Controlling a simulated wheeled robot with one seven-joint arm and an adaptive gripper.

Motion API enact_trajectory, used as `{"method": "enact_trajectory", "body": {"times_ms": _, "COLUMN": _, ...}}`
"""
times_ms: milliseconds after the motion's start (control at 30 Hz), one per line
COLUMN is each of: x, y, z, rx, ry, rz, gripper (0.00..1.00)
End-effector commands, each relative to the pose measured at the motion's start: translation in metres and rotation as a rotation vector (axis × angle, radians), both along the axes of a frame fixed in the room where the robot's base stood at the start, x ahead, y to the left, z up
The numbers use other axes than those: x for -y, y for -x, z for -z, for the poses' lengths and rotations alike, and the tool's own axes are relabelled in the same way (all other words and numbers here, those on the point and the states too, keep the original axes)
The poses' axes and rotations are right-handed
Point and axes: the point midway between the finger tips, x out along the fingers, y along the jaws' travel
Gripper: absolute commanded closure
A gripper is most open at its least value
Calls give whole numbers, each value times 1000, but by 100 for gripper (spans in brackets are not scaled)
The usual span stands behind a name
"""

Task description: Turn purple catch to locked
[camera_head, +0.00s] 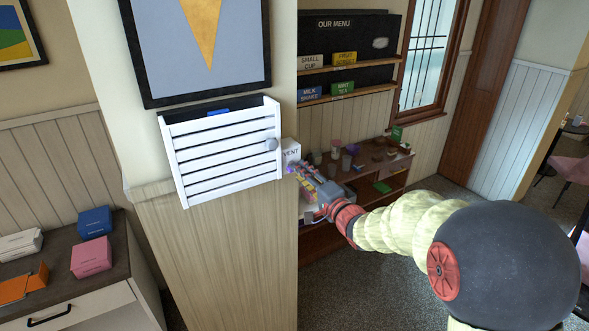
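A white slatted vent panel (222,158) hangs on the wall at the centre left, with a round grey knob (271,144) near its right side. A small white box marked VENT (291,152) sits on the wall edge just right of the panel. A small purple patch (290,169) shows just below this box, beside the tip of my gripper; I cannot tell whether it is the purple catch or how it is turned. My gripper (297,174) is close below the VENT box. Its fingers are too small to tell whether they are open or touching anything.
My arm reaches in from the lower right. Behind it, a wooden counter (392,166) holds cups and other small items under a menu board (345,46). At lower left, a cabinet top (60,262) bears blue, pink, white and orange boxes. Wooden panelling (235,255) fills the wall below the vent.

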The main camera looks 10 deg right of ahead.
Motion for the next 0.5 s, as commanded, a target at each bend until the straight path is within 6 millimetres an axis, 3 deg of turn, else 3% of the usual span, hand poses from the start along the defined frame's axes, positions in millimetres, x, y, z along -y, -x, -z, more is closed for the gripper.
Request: {"method": "enact_trajectory", "body": {"times_ms": 500, "x": -6, "y": -18, "z": -1, "rx": 1, "ry": -1, "rz": 0, "gripper": 70}}
